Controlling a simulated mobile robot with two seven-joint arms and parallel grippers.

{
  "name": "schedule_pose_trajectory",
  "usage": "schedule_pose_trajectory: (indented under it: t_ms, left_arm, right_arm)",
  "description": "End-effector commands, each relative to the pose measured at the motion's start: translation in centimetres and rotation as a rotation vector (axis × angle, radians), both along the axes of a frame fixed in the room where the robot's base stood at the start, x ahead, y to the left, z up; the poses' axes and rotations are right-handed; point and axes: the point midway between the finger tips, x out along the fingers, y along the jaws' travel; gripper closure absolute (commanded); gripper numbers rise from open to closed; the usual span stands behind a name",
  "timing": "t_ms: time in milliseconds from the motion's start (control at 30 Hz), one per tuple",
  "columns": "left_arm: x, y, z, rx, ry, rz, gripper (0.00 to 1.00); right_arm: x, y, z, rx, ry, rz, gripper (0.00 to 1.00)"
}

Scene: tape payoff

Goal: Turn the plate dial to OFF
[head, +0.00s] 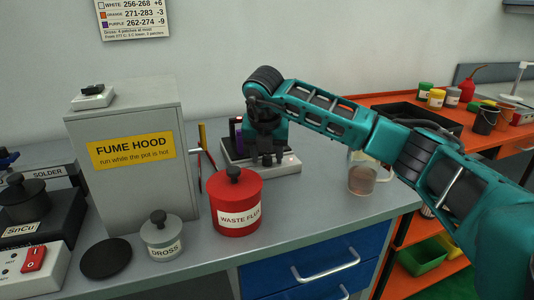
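A low grey plate unit (288,167) stands on the bench behind the red waste flux can, with a light-coloured front and a small reddish spot near its right end. My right gripper (266,160) points down at this unit, its dark fingers at or just above its front part. The dial itself is not clearly seen; the gripper may cover it, and I cannot read an OFF mark. Whether the fingers are open or shut on something is too small to tell. My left gripper is not in view.
The red WASTE FLUX can (236,205) stands close in front of the unit. The FUME HOOD box (128,150) is to the left, a DROSS pot (163,239) before it. A glass beaker (362,176) stands right, under my arm. Bare bench lies between unit and beaker.

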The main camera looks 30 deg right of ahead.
Motion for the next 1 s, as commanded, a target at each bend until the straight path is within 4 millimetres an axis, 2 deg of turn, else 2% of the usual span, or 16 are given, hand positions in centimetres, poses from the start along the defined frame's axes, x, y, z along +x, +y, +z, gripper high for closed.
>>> schedule_pose_trajectory:
  t_ms: [67,500,767,1000]
  left_arm:
    - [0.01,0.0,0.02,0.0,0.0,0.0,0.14]
    - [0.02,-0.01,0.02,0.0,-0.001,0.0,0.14]
    - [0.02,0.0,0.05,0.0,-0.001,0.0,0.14]
    - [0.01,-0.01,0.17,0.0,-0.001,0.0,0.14]
  right_arm:
    - [-0.01,0.03,0.01,0.0,0.0,0.0,0.59]
    - [-0.01,0.04,0.03,0.0,0.0,0.0,1.0]
    - [-0.04,0.0,0.05,0.0,0.0,0.021,1.0]
    - [-0.1,-0.13,0.07,0.001,0.001,0.13,1.0]
